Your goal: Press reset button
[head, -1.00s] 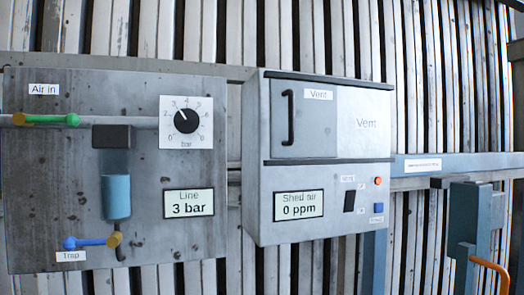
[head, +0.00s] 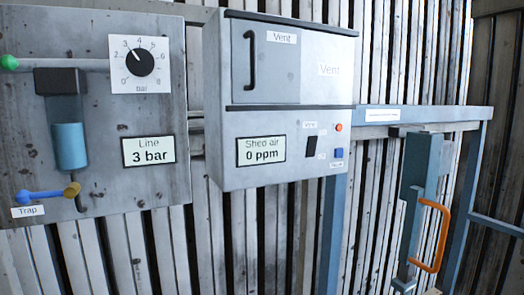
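The box display (head: 261,150) reads "Shed air 0 ppm". Neither of my grippers is in view, and nothing covers the blue button.
The left panel (head: 110,195) carries a dial (head: 140,62), a "Line 3 bar" display (head: 148,150), a blue filter bowl (head: 69,146) and a blue trap lever (head: 38,196). At right are a blue frame (head: 474,180) and an orange handle (head: 442,238).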

